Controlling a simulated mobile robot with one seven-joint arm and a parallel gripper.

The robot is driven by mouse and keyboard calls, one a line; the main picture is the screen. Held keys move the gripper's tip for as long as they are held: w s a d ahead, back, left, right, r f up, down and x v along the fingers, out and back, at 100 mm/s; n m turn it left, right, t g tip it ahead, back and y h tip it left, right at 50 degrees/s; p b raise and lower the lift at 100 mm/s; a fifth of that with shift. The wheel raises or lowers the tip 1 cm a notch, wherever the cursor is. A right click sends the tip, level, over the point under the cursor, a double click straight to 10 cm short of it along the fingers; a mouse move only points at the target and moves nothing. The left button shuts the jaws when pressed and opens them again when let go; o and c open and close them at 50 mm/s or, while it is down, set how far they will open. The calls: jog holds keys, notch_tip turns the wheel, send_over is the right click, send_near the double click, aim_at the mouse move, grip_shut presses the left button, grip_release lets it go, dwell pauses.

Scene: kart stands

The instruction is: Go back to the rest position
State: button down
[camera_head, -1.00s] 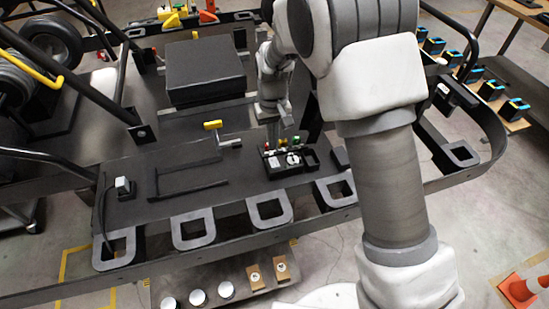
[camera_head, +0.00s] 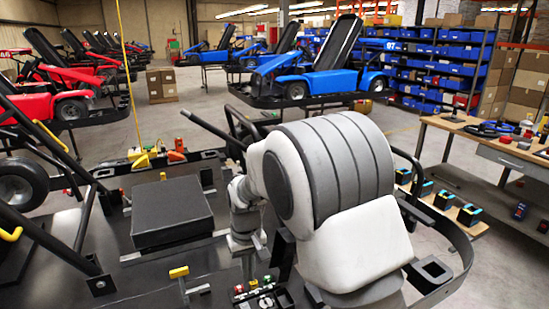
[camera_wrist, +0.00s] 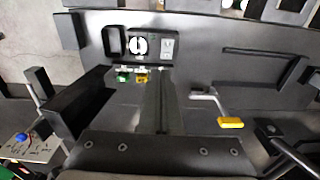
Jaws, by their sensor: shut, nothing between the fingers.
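My gripper (camera_head: 249,265) hangs below my folded arm, over the kart's dark floor plate. It is shut with nothing in it. In the wrist view its closed fingers (camera_wrist: 160,105) show dark against the dark plate, so their edges are hard to make out. A small panel (camera_wrist: 138,46) with a white dial lies beyond the fingertips, with green and yellow connectors (camera_wrist: 133,76) at its edge. My arm hides part of this area in the head view.
A yellow-handled tool (camera_wrist: 230,122) stands beside the gripper, clear of it. A black box (camera_head: 170,212) lies on the plate to the left. Black kart tubes (camera_head: 62,245) rise at far left. A workbench (camera_head: 486,142) stands at right, and blue karts (camera_head: 318,75) stand behind.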

jog(key=s+d+r+m+t, duration=0.1)
jog(key=s+d+r, duration=0.4)
jog(key=d+r, duration=0.25)
jog(key=s+d+r+m+t, duration=0.1)
jog(key=s+d+r+m, duration=0.1)
jog(key=s+d+r, duration=0.5)
jog(key=s+d+r+m+t, duration=0.1)
jog(key=s+d+r, duration=0.1)
jog(key=s, duration=0.3)
jog(key=s+d+r+t, duration=0.2)
jog(key=s+d, duration=0.2)
jog(key=s, duration=0.2)
jog(key=shift+d+r+m, duration=0.3)
jog(key=shift+d+m, duration=0.1)
jog(key=shift+w, duration=0.1)
